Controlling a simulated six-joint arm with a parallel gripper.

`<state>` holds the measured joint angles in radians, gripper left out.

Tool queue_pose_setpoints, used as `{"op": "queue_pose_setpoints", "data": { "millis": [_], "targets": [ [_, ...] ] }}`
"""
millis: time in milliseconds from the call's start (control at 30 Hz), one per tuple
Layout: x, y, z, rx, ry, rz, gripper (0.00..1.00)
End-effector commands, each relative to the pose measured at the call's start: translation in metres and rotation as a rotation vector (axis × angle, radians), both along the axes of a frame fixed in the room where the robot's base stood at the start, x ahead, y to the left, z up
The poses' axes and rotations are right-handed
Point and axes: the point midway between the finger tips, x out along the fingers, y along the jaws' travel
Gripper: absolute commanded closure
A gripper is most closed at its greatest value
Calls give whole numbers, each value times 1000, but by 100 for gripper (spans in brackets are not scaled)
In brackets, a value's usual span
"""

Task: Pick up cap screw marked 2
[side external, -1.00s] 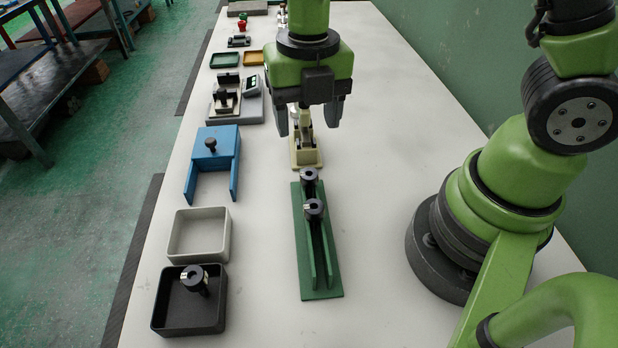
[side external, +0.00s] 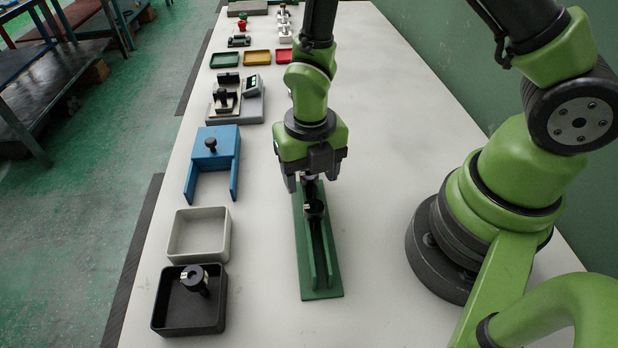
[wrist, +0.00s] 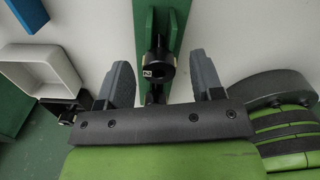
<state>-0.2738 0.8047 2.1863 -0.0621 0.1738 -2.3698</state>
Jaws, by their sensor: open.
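A black cap screw (wrist: 160,66) stands in the slot of the green rack (side external: 333,293). A small pale label on it looks like a 2 turned sideways. In the wrist view it shows between the two fingers of my gripper (wrist: 160,72), with space on both sides. The fingers are open and hold nothing.
Left of the rack are a black tray (side external: 190,328) with another screw (side external: 194,277) in it, an empty white tray (side external: 175,245) and a blue fixture (side external: 222,143). The table between the trays and the rack is clear.

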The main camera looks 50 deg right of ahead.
Motion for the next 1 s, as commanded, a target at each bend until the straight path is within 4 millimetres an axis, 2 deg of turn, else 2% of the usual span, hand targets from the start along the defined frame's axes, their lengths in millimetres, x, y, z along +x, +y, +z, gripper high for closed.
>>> {"op": "queue_pose_setpoints", "data": {
  "millis": [133,167,300,400,767,1000],
  "targets": [
    [0,0,0,0,-1,0,39],
    [0,0,0,0,-1,0,44],
    [0,0,0,1,0,0,76],
    [0,0,1,1,0,0,96],
    [1,0,5,1,-3,-1,96],
    [1,0,30,2,-6,-1,96]
  ]
}}
